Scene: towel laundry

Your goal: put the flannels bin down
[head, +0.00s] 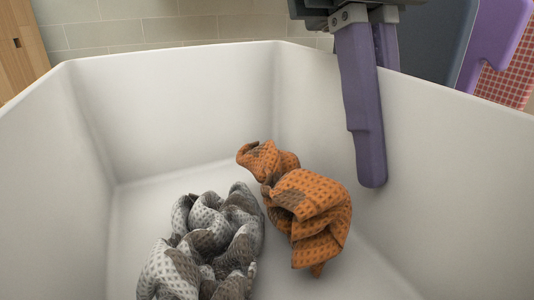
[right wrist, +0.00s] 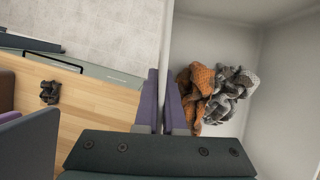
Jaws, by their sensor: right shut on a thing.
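The flannels bin (head: 180,100) is a deep white bin that fills most of the head view; its inside also shows in the right wrist view (right wrist: 205,40). An orange patterned cloth (head: 310,210) and a grey and white patterned cloth (head: 205,245) lie crumpled inside it, side by side. My right gripper (head: 370,115) is shut on the bin's right wall, with one purple finger inside and the other outside, partly hidden by the wall. In the right wrist view the fingers (right wrist: 161,100) straddle the rim. The bin's underside is hidden. My left gripper is not in view.
A wooden surface (head: 22,50) stands at the upper left, beside pale tiles (head: 130,30). In the right wrist view, a wooden surface (right wrist: 95,120) with a small dark object (right wrist: 48,92) lies left of the bin. A red checked thing (head: 505,80) shows at far right.

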